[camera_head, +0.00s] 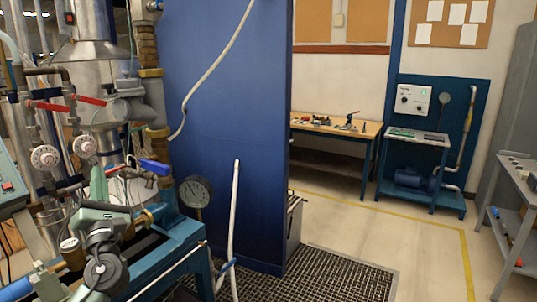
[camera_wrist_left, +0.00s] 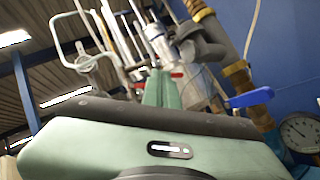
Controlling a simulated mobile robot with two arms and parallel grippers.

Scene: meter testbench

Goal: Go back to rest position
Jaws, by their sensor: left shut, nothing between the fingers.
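My left arm comes in at the lower left of the head view, grey-green with dark joints. My left gripper (camera_head: 98,180) points up in front of the pipework, with its green fingers together and nothing seen between them. In the left wrist view the closed fingers (camera_wrist_left: 160,88) stand upright beyond the green wrist housing, with pipes behind. I cannot tell whether they touch any pipe. My right gripper is not in view.
A blue-handled valve (camera_head: 155,167) and a round pressure gauge (camera_head: 196,191) sit close right of the gripper. Red valve handles (camera_head: 48,106) are to its left. A blue panel (camera_head: 225,120) stands behind. Open floor (camera_head: 350,220) lies right, before a workbench (camera_head: 335,130).

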